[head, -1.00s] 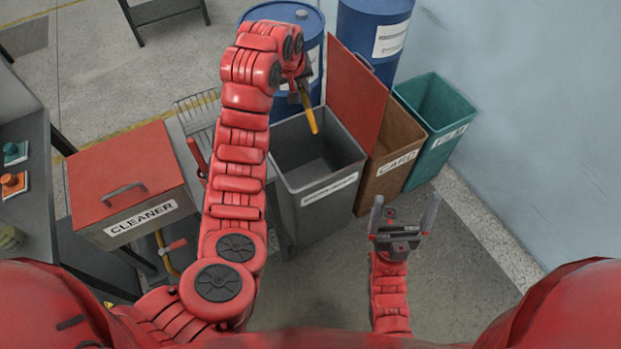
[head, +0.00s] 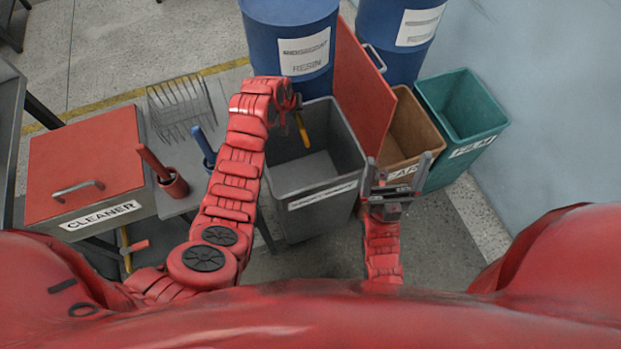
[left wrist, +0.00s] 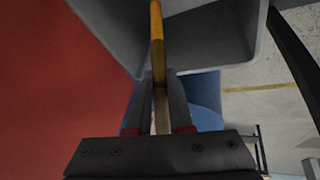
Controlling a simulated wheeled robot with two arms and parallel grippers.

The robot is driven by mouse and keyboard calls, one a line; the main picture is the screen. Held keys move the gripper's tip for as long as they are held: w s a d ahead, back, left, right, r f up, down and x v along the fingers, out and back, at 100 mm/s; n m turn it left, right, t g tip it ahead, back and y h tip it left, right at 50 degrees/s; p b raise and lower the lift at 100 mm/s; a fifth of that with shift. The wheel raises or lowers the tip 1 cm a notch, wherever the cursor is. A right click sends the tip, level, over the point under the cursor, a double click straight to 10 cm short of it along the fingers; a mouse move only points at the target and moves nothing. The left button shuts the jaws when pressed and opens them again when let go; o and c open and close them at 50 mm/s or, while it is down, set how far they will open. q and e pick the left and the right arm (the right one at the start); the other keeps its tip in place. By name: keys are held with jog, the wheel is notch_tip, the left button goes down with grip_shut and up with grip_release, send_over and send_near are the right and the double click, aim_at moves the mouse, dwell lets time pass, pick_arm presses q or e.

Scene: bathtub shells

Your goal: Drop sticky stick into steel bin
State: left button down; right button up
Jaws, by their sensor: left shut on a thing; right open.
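The sticky stick (head: 303,132) is a yellow-orange stick in my left gripper (head: 298,113). My left gripper is shut on it above the steel bin (head: 352,170), an open grey bin with a white label and a raised red lid (head: 362,85). The stick points down over the bin's opening and looks apart from the floor of the bin. In the left wrist view the stick (left wrist: 157,40) runs up from between the fingers (left wrist: 160,105), with the grey bin (left wrist: 215,45) behind it. My right gripper (head: 397,175) is open and empty, in front of the bins.
A brown bin (head: 415,130) and a teal bin (head: 480,120) stand right of the steel bin. Blue drums (head: 290,40) stand behind. A red-lidded cleaner box (head: 85,165), a wire rack (head: 180,105) and handled tools in pots (head: 172,182) are at left.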

pick_arm(q)
notch_tip(320, 180, down, 4)
jog(key=shift+d+f+b, duration=0.1)
jog(key=shift+f+b, duration=0.05)
jog(key=shift+b, duration=0.85)
jog(key=c, duration=0.7)
grip_release()
jog(key=shift+c, duration=0.2)
jog(key=v, duration=1.7)
jog(key=shift+p, duration=0.3)
